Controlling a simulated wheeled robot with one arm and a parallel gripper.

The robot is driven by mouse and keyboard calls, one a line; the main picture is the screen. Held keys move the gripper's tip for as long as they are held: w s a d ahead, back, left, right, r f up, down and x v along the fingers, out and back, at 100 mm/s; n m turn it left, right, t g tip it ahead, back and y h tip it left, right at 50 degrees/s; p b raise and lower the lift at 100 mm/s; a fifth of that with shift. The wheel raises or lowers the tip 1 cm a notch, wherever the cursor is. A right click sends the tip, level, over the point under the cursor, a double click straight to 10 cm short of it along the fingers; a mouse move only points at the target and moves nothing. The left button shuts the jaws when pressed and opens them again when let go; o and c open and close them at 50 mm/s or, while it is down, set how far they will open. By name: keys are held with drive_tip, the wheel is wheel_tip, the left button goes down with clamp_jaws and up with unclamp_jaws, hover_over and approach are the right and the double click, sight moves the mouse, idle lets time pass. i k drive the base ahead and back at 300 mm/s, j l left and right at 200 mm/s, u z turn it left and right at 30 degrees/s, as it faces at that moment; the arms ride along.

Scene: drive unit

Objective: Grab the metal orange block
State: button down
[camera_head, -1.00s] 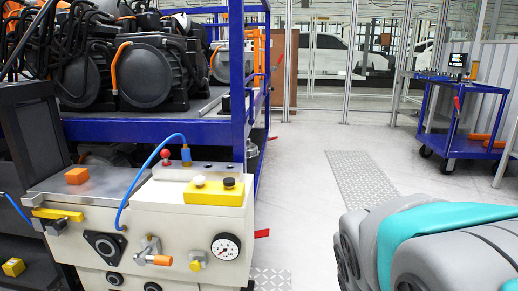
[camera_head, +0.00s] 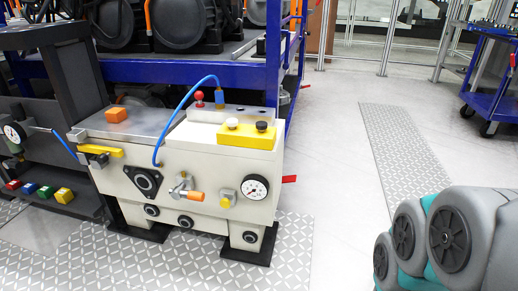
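A small orange block (camera_head: 116,115) lies on the grey metal top plate (camera_head: 140,122) of a beige machine (camera_head: 210,175), near the plate's left end. A blue hose arches over the machine to the right of the block. My grey and teal arm (camera_head: 450,240) fills the lower right corner, well apart from the block. My gripper is not in the view.
The machine's front carries a gauge (camera_head: 255,187), a yellow handle (camera_head: 101,151) and knobs. A blue rack (camera_head: 200,75) stands behind it. Several coloured blocks lie on a low shelf at left. Patterned floor plates lie in front. A blue cart (camera_head: 493,85) stands at right.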

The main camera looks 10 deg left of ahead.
sight(115, 115)
drive_tip(key=u, duration=1.5)
drive_tip(key=i+j+z, duration=0.45)
drive_tip(key=j, duration=0.35)
drive_tip(key=i+j+z, duration=0.25)
drive_tip(key=j, duration=0.25)
drive_tip(key=i+j+z, duration=0.15)
drive_tip(key=i, duration=0.25)
drive_tip(key=i+j+z, duration=0.15)
drive_tip(key=i, duration=0.25)
drive_tip(key=j, duration=0.1)
